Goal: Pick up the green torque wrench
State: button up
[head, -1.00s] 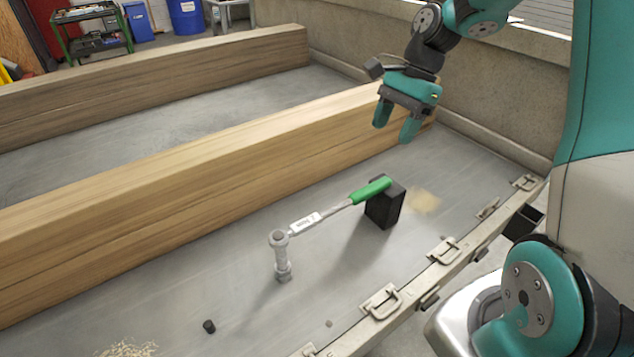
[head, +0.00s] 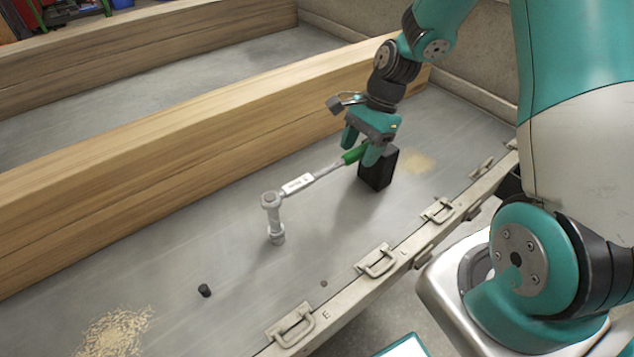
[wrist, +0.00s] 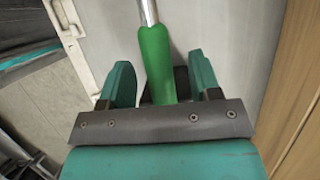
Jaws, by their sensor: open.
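The torque wrench (head: 325,171) has a green grip and a silver shaft with a white label. Its head end stands on a grey socket piece (head: 277,233), and its green handle end rests on a black block (head: 378,172). My gripper (head: 361,151) is open, with one finger on each side of the green handle in the head view. In the wrist view, the green grip (wrist: 156,62) lies between my two spread fingers (wrist: 160,84), with visible gaps on both sides. The handle's far end is hidden behind my gripper.
A long wooden beam (head: 200,155) runs behind the wrench. The trailer's side rail (head: 400,245) with metal latches borders the front. A small black cylinder (head: 204,290) and wood shavings (head: 115,332) lie on the grey floor at the lower left. Floor around the wrench is mostly clear.

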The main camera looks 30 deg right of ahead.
jog(key=x, duration=0.2)
jog(key=shift+s+f, duration=0.15)
jog(key=shift+f, duration=0.2)
grip_shut()
jog(key=shift+r, duration=0.1)
